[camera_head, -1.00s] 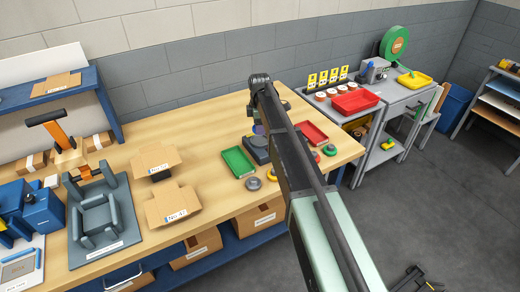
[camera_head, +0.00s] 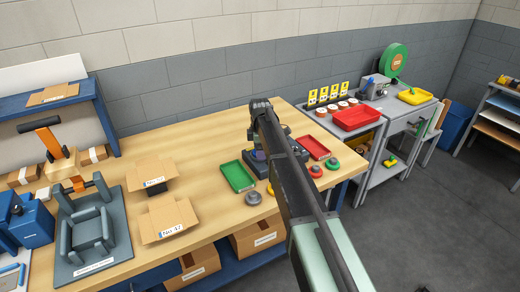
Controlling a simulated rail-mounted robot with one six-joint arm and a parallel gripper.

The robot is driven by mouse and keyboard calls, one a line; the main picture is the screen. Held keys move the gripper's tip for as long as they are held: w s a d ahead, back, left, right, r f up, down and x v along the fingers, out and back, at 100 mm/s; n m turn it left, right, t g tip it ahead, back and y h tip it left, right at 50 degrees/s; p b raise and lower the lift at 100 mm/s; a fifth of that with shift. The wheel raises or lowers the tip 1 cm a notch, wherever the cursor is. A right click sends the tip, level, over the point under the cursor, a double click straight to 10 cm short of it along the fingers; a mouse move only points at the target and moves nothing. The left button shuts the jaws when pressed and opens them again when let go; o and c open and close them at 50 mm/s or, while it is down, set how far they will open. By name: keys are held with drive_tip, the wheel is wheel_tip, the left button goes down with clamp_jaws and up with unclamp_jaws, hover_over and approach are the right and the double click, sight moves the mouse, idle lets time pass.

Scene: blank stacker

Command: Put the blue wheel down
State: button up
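My arm crosses the middle of the camera view and hides most of my gripper, so its fingers cannot be made out. A small bluish patch (camera_head: 259,155) shows just left of the arm, over a dark box-like device (camera_head: 255,167) on the wooden bench (camera_head: 205,137). It may be the blue wheel, but it is too small and covered to be sure. I cannot tell whether it is held or resting. A grey wheel (camera_head: 253,198), a red wheel (camera_head: 315,171) and a green wheel (camera_head: 332,164) lie on the bench near its front right corner.
A green tray (camera_head: 238,176) lies left of the dark device, a red tray (camera_head: 313,147) right of my arm. Open cartons (camera_head: 167,217) and a grey fixture (camera_head: 88,232) stand further left. A side table carries a red bin (camera_head: 357,118). The bench's back middle is clear.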

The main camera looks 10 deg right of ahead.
drive_tip(key=shift+o, duration=0.7)
wheel_tip(320, 180, up, 13)
drive_tip(key=p, duration=1.3)
drive_tip(key=s+m, duration=1.7)
drive_tip(key=s, duration=1.8)
wheel_tip(320, 180, down, 4)
drive_tip(key=b, duration=0.4)
drive_tip(key=shift+w+f, duration=0.1)
drive_tip(key=shift+f, duration=0.15)
